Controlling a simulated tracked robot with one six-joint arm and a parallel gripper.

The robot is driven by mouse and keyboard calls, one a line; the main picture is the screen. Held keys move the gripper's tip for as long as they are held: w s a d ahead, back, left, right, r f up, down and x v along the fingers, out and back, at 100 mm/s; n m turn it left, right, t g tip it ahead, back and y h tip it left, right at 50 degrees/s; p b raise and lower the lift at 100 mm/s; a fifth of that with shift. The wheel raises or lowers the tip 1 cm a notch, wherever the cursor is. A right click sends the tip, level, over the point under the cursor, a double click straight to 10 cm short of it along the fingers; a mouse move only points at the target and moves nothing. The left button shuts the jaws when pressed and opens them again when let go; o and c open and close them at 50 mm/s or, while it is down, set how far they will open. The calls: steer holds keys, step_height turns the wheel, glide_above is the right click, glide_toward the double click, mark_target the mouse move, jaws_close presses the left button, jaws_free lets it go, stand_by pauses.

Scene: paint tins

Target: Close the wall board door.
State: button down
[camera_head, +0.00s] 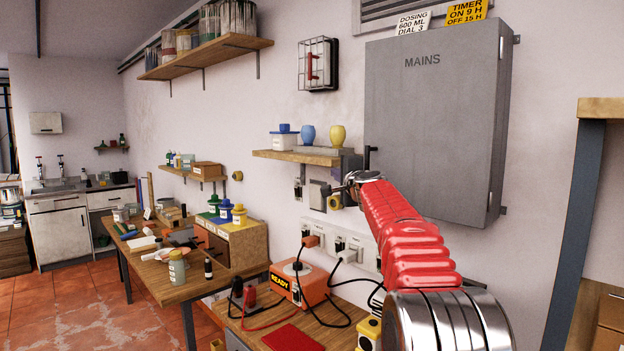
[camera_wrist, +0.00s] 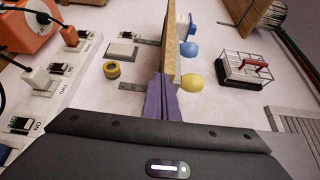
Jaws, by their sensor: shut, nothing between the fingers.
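The wall board is a grey metal cabinet marked MAINS (camera_head: 432,120), mounted on the wall in the head view. Its front looks flush with the body; a small gap at the left edge cannot be ruled out. A dark handle (camera_head: 370,157) sits at its lower left edge. Contact there cannot be told. The door is not clearly visible in the wrist view.
The small shelf (camera_head: 300,157) with a blue and a yellow vase is close to my gripper. Sockets and switches (camera_head: 345,245) with plugged cables lie below. An orange box (camera_head: 300,283) stands on the bench. A wire-caged red item (camera_head: 318,65) hangs above the shelf.

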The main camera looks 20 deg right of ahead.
steer(key=s+a, duration=0.4)
steer(key=a, duration=0.5)
steer(key=shift+a, duration=0.3)
steer(key=shift+s, duration=0.1)
steer(key=s+a+f+n+g+y, duration=0.3)
steer(key=s+a+f+n+g, duration=0.15)
steer(key=s+a+f, duration=0.4)
steer(key=s+a+f+n+g+y, duration=0.3)
steer(key=s+a+f+n, duration=0.25)
steer(key=f, duration=0.55)
steer(key=s+f+n+g+h, duration=0.1)
steer(key=s+f+n, duration=0.2)
steer(key=s, duration=0.9)
steer(key=s+f+n+g+h, duration=0.2)
steer(key=s+f, duration=0.4)
steer(key=s, duration=0.7)
steer(key=s+f+n+g+h, duration=0.1)
steer(key=s+f+n, duration=0.3)
steer(key=s, duration=0.8)
steer(key=shift+s+d+f+g, duration=0.2)
steer(key=shift+f+g, duration=0.25)
